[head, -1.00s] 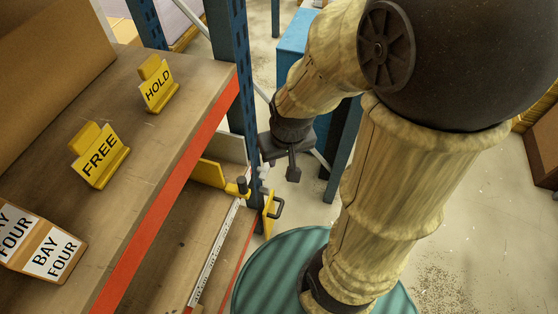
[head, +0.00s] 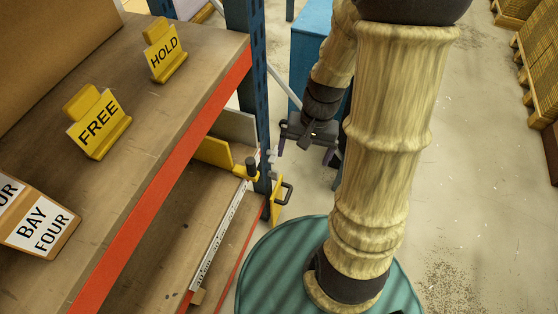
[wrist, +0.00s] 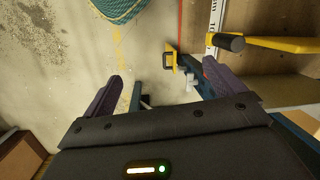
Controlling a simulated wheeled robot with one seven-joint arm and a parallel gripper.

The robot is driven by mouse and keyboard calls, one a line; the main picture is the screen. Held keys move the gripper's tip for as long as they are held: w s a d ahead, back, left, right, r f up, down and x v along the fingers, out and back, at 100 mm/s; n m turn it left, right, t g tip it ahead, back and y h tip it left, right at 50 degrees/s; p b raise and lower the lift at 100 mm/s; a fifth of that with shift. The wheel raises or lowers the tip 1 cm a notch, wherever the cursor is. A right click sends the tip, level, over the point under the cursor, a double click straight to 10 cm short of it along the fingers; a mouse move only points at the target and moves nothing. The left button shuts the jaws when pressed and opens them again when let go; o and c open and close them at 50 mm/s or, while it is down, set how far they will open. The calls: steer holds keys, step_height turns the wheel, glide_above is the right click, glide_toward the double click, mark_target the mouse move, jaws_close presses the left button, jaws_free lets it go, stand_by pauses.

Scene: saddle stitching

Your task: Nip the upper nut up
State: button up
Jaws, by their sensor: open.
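Two small pale grey pieces (head: 272,162), perhaps the nuts, sit one above the other by the blue upright, beside the yellow fence. They are too small to tell their threads or tightness. In the wrist view a pale piece (wrist: 191,83) shows between my fingers' directions, nearer the right finger and beyond its tip. My gripper (head: 306,150) is open and empty, to the right of the upright and apart from the pale pieces. Its two purple fingers (wrist: 162,72) are spread wide in the wrist view. A yellow plate with a dark handle (head: 281,201) is on the upright below the pieces.
The black knob (head: 252,165) and yellow fence (head: 213,151) stand left of the upright, by a metal rule (head: 217,235). The orange-edged shelf (head: 165,165) carries FREE and HOLD signs. A blue cabinet (head: 312,45) stands behind my gripper. Open floor lies to the right.

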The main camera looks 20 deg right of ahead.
mark_target(275, 155)
steer(key=w+d+f+m+t+y+b, duration=0.15)
steer(key=f+m+y+b, duration=0.3)
steer(key=f, duration=0.55)
steer(key=w+d+f+m+g+y+b, duration=0.15)
steer(key=w+f+m+y+b, duration=0.3)
steer(key=f, duration=0.55)
steer(key=w+d+f+m+t+y+b, duration=0.3)
steer(key=d+f+m+t+b, duration=0.2)
steer(key=d+f+m+t, duration=0.5)
steer(key=shift+w+m+t+y, duration=0.15)
steer(key=shift+m+t+y, duration=0.15)
steer(key=shift+m+t, duration=0.4)
steer(key=shift+a, duration=0.15)
steer(key=x, duration=1.7)
steer(key=shift+w+b, duration=0.15)
steer(key=shift+b, duration=0.2)
steer(key=shift+a, duration=0.1)
steer(key=shift+c, duration=0.4)
